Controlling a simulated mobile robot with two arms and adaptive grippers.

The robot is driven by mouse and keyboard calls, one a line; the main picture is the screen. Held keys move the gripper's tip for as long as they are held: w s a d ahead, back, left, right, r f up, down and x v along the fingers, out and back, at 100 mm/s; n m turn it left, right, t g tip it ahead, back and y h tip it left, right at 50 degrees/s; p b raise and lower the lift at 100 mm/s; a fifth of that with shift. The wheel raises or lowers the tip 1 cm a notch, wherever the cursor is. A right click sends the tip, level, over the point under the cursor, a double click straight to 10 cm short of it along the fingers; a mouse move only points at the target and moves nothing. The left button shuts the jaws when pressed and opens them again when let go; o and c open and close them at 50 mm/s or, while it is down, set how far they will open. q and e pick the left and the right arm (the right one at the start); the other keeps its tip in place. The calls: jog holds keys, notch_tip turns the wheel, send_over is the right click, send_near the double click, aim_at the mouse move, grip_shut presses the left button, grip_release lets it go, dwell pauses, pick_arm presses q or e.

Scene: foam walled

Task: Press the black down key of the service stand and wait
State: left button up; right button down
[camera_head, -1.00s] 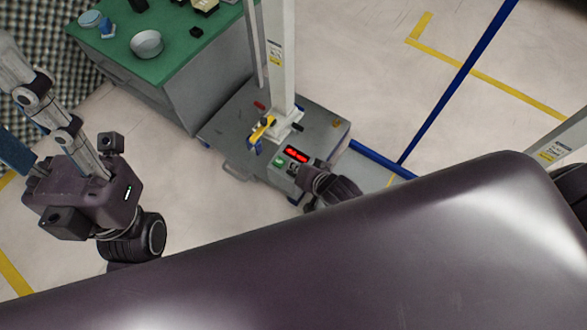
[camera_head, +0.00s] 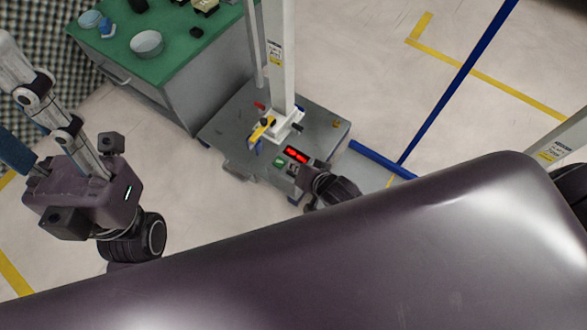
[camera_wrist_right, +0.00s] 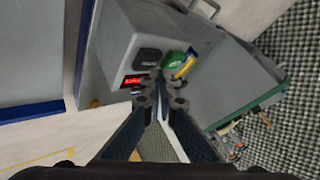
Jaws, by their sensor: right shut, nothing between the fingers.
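The service stand (camera_head: 223,126) is a grey base with a pale upright column. Its control box carries a lit red display (camera_head: 297,154), a green key (camera_head: 279,162) and a black key (camera_head: 293,169). My right gripper (camera_head: 302,176) is at the front right of the box, close to the black key; I cannot tell if it touches. In the right wrist view the shut, empty fingertips (camera_wrist_right: 161,76) lie over the box, between the red display (camera_wrist_right: 133,81) and the green key (camera_wrist_right: 174,59). A black key (camera_wrist_right: 148,57) shows just beyond them. My left gripper's fingers are not in view.
A green-topped workbench (camera_head: 180,50) with a bowl (camera_head: 147,44) stands left of the column. A yellow part (camera_head: 262,130) sits at the column's foot.

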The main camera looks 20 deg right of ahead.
jog(key=shift+f, duration=0.3)
jog(key=shift+f, duration=0.1)
